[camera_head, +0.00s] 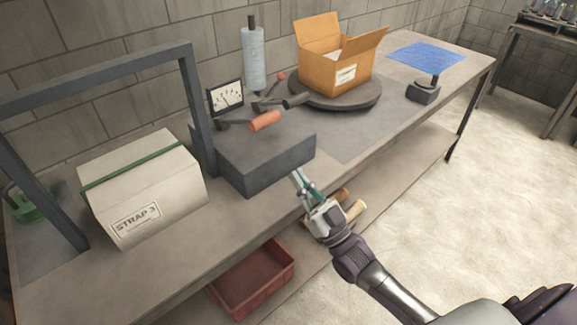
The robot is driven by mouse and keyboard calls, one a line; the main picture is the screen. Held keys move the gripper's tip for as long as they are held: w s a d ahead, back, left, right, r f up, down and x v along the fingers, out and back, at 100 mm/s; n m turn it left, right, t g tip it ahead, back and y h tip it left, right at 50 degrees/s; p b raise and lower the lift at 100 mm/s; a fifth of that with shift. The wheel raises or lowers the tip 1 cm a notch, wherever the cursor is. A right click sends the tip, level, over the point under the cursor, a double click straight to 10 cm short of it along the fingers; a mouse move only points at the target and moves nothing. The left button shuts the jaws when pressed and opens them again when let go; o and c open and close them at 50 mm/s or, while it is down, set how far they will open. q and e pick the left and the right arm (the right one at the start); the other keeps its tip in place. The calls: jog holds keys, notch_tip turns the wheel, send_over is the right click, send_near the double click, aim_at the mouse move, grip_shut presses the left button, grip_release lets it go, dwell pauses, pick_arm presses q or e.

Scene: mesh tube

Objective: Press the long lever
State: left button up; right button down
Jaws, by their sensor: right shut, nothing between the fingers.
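A dark grey control box (265,160) stands on the bench and carries several levers and a dial gauge (228,96). One lever has a thick orange handle (265,121) reaching over the box top. Another has a black grip (296,100), and a thinner one ends in a red knob (281,76). I cannot tell for sure which lever is the long one. My right gripper (299,179) is shut and empty, just in front of the box's lower right side and below the levers; I cannot tell whether it touches the box. My left gripper is not in view.
A strapped white carton (145,190) under a dark frame (100,77) stands left of the box. An open cardboard box (335,70) sits on a round turntable (330,101) behind. A blue mesh sheet (425,55) lies far right. A red crate (255,280) sits below.

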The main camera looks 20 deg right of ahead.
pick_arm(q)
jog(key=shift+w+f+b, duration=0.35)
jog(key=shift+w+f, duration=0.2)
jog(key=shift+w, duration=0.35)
pick_arm(e)
jog(key=v, duration=0.4)
jog(key=shift+w+d+f, duration=0.1)
jog(key=shift+w+f, duration=0.05)
jog(key=shift+f, duration=0.15)
pick_arm(q)
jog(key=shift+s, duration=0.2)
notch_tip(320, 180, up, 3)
jog(key=p, duration=0.3)
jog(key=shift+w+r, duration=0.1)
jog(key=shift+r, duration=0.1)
pick_arm(e)
jog(key=w+r+g, duration=0.2)
jog(key=r, duration=0.6)
jog(key=w+a+r+g+h, duration=0.1)
jog(key=r+g, duration=0.1)
jog(key=r, duration=0.6)
jog(key=shift+w+r, duration=0.25)
jog(key=shift+w, duration=0.1)
jog(key=shift+w, duration=0.1)
